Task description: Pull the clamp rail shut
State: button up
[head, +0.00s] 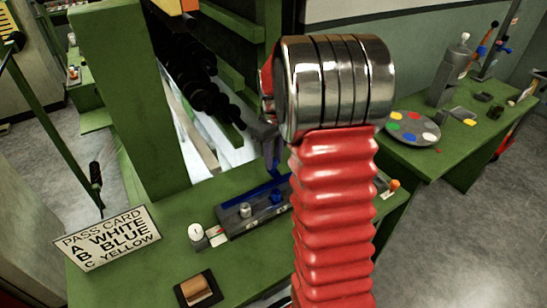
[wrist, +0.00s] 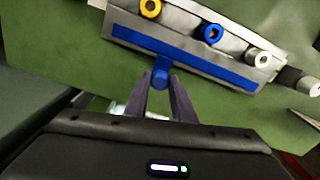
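The clamp rail (wrist: 185,58) is a long blue bar lying along the near side of a grey block (wrist: 190,25); it also shows in the head view (head: 262,190). A short blue handle (wrist: 161,76) sticks out from the rail toward me. My gripper (wrist: 161,80) has its two dark fingers on either side of this handle, and no clear gap shows between them and it. In the wrist view, yellow (wrist: 151,7), blue (wrist: 212,34) and silver (wrist: 260,58) plugs sit along the block beyond the rail. My arm hides part of the block in the head view.
The block stands on a green bench (head: 150,270). A pass card (head: 108,238), a white-topped knob (head: 196,234) and a black tray with a wooden piece (head: 197,290) lie nearby. A green post (head: 125,100) rises at the left. A palette disc (head: 412,129) lies at the right.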

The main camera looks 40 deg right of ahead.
aim_at(279, 178)
grip_shut()
jog(key=shift+s, duration=1.7)
jog(key=o, duration=0.5)
grip_release()
jog(key=shift+a, duration=0.1)
jog(key=shift+o, duration=0.3)
jog(key=shift+r, duration=0.1)
notch_tip(279, 178, up, 14)
jog(key=shift+f, duration=0.25)
